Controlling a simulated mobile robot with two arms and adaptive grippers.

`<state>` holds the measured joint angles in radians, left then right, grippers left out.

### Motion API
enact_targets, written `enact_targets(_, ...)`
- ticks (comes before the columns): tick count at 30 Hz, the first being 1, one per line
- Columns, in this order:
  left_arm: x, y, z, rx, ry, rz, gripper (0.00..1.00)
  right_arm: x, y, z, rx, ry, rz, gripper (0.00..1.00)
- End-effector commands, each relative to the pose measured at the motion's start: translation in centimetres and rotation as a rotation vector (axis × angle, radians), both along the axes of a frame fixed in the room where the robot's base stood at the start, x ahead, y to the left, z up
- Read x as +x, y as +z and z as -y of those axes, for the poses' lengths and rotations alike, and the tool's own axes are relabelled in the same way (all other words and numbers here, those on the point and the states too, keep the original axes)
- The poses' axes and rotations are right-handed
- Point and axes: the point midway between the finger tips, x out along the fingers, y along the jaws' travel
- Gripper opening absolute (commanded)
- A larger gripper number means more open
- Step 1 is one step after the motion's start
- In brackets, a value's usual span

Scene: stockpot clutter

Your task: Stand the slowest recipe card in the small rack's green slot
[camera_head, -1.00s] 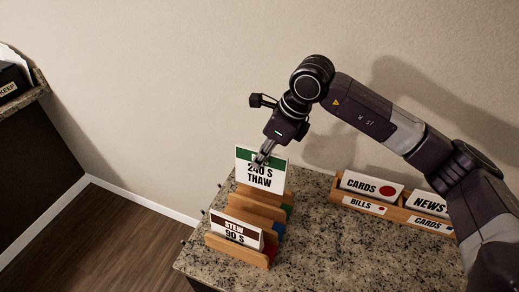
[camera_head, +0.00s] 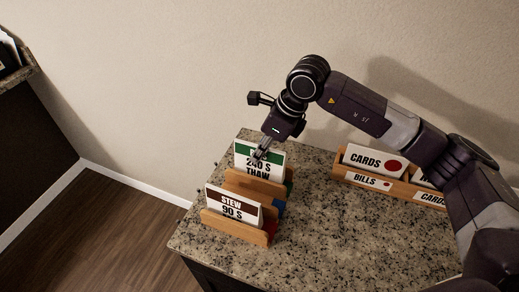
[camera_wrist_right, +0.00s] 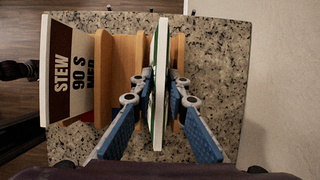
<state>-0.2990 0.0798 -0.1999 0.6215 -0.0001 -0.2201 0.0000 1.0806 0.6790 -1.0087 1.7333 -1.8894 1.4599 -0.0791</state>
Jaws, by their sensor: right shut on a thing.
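The white card with a green band reading 240 S THAW (camera_head: 260,164) stands upright in the small wooden rack (camera_head: 230,227), behind its tallest visible panel. Its lower edge is hidden by that panel. My right gripper (camera_head: 262,153) is shut on the card's top. In the right wrist view the card (camera_wrist_right: 158,75) shows edge-on between the gripper's fingers (camera_wrist_right: 160,82), with wooden panels on both sides. A green patch shows at the rack's rear slot, a blue one farther forward. The STEW 90 S card (camera_head: 233,204) leans in the front slot. My left gripper is out of view.
A long wooden holder (camera_head: 396,194) with CARDS and BILLS labels stands at the right, partly behind my right arm. The speckled counter (camera_head: 310,235) is clear between it and the rack. The wall is close behind.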

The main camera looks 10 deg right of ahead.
Motion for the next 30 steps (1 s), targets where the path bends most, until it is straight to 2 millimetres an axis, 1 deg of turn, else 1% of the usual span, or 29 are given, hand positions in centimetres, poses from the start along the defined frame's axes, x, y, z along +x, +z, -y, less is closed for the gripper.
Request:
enact_targets(1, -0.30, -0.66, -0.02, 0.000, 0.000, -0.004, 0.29, 0.02, -0.67, 0.02, 0.000, 0.000, 0.000, 0.00)
enact_targets(3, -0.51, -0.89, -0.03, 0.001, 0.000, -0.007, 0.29, 0.02, -0.91, 0.02, 0.000, 0.000, 0.000, 0.00)
enact_targets(13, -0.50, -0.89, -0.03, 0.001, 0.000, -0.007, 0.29, 0.01, -0.95, 0.01, 0.000, 0.000, 0.000, 0.00)
enact_targets(14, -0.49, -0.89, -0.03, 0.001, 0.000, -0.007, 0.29, 0.01, -0.95, 0.00, 0.000, 0.000, 0.000, 0.18)
enact_targets(18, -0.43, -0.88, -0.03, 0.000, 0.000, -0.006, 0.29, 0.00, -0.95, 0.00, 0.000, 0.000, 0.000, 0.33)
enact_targets(19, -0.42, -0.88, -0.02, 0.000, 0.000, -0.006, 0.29, 0.00, -0.95, 0.00, 0.000, 0.000, 0.000, 0.35)
enact_targets(26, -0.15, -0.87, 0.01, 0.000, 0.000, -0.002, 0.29, 0.00, -0.95, 0.00, 0.000, 0.000, 0.000, 0.35)
enact_targets(30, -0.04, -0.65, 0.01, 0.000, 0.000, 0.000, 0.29, 0.02, -0.57, -0.01, 0.001, 0.000, 0.001, 0.35)
